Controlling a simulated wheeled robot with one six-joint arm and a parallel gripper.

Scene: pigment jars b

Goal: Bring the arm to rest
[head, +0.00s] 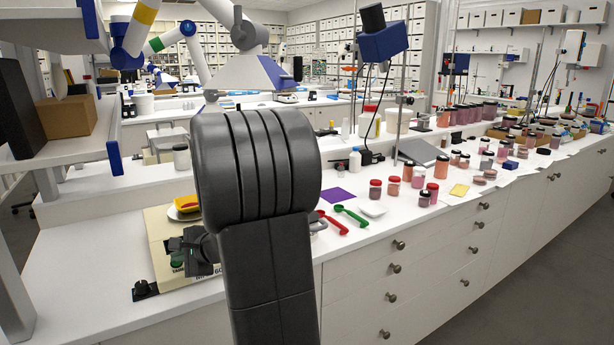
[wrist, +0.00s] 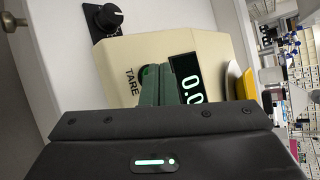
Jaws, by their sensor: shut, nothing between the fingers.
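My gripper (wrist: 165,80) is shut and empty in the wrist view, its greenish fingers close together in front of a beige scale (wrist: 115,62). The fingertips are close to the TARE button; I cannot tell whether they touch it. The scale's lit display shows zeros, partly hidden by the fingers. In the head view my gripper (head: 178,244) is low over the front of the scale (head: 158,226), at the left of the bench. My dark arm fills the middle of that view and hides part of the scale and bench.
A yellow scoop or dish (head: 187,203) is on the scale's pan. A black knob (head: 144,289) is at the scale's front left. To the right are a purple sheet (head: 338,195), red and green spoons (head: 351,216), and several pigment jars (head: 375,189). A shelf (head: 60,145) stands at left.

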